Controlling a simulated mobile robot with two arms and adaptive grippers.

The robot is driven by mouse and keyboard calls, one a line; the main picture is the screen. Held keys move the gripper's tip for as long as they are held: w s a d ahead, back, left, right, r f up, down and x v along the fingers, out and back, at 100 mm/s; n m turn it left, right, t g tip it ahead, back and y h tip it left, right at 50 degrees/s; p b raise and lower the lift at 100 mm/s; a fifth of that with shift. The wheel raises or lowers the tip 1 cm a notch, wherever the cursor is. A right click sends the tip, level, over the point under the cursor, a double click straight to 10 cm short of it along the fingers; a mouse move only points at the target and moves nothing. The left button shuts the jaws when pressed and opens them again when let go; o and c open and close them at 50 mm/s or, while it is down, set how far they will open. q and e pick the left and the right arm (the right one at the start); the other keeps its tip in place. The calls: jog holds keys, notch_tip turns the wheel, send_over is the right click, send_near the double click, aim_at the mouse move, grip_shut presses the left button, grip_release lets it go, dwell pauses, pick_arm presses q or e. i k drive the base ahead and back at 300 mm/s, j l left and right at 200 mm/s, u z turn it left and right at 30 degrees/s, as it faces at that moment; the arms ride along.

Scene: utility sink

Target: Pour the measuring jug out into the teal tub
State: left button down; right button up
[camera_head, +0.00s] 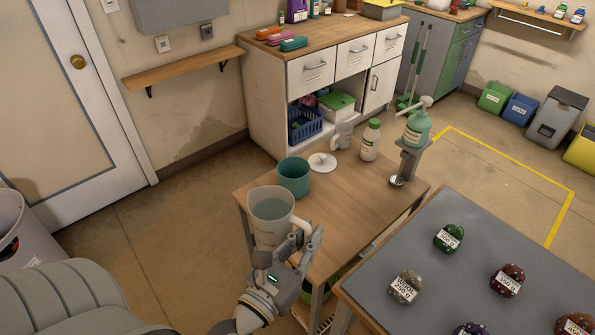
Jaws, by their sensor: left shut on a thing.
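The measuring jug (268,228) is a pale, translucent vessel with greyish contents, roughly upright, at the near left of the small wooden table. My left gripper (290,245) is shut on its handle side, at the right of the jug. The jug overlaps the table's near left edge in the picture; its base is partly hidden by the gripper, and I cannot tell its height above the table. The teal tub (294,180) stands upright on the table just behind the jug, its inside partly visible. My right gripper is not in view.
A grey-topped table (450,275) with several labelled lumps stands near right.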

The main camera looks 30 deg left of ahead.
aim_at(293, 172)
jog(key=j+z, duration=0.1)
jog(key=j, duration=0.45)
jog(key=j+z, duration=0.15)
jog(key=j, duration=0.35)
jog(key=k+j+z, duration=0.1)
jog(key=j, duration=0.45)
jog(key=k+j+z, duration=0.15)
jog(key=j, duration=0.35)
jog(key=j+z, duration=0.1)
jog(key=j, duration=0.4)
jog(key=k, duration=0.05)
